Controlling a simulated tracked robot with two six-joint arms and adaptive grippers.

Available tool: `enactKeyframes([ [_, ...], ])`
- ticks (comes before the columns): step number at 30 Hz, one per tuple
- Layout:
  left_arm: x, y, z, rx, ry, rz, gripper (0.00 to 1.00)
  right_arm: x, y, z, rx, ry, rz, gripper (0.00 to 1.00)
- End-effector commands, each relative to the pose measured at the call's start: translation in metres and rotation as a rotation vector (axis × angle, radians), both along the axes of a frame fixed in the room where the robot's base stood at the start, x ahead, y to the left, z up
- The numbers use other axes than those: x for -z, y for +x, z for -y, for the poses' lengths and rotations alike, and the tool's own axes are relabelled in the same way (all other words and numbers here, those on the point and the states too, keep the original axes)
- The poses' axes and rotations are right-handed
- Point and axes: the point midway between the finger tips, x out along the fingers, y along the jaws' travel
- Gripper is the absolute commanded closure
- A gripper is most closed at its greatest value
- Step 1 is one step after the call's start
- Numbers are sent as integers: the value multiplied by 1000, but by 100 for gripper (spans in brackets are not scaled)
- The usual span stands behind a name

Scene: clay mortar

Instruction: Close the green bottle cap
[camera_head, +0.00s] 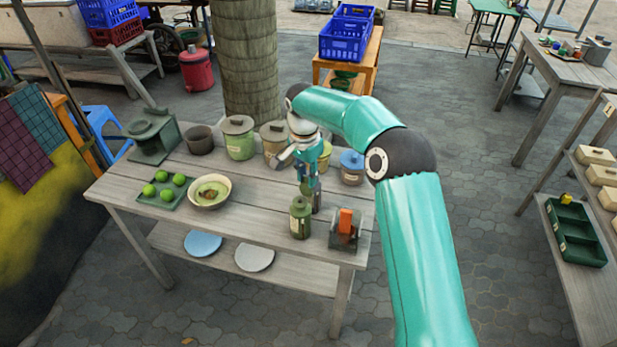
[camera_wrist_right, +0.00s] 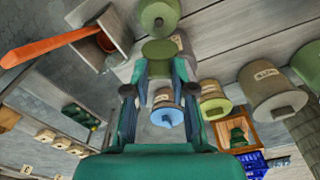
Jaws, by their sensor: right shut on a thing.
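The green bottle (camera_head: 300,220) stands upright near the front edge of the wooden table. In the right wrist view the bottle (camera_wrist_right: 160,14) is at the top, seen from above, with a small dark spot at its middle. My right gripper (camera_head: 308,187) is just above and behind the bottle. In the wrist view my right gripper (camera_wrist_right: 158,66) is shut on a round green cap (camera_wrist_right: 158,49), held apart from the bottle top. The cap is hard to make out in the head view. My left gripper is not in view.
A grey bottle (camera_head: 317,198) stands close behind the green one. A holder with an orange handle (camera_head: 345,222) is to the right. A bowl (camera_head: 210,191) and a tray of green fruit (camera_head: 164,204) are left. Lidded jars, including a blue-lidded one (camera_head: 352,166), line the back.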

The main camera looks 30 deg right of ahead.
Motion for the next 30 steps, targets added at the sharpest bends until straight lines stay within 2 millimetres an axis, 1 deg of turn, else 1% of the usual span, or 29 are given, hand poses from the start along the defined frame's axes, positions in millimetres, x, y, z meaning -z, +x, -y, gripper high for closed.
enactKeyframes([
  [1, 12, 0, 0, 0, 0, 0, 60, 5, 0, -3, -3, -21, 10, 100],
  [5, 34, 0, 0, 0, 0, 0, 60, 7, -1, -9, -7, -95, 34, 100],
  [11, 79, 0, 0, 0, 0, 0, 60, 12, -5, -22, -6, -252, 81, 100],
  [23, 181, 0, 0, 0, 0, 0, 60, 24, -12, -47, -5, -617, 188, 100],
  [30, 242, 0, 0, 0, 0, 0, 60, 36, -16, -60, -5, -834, 250, 100],
])
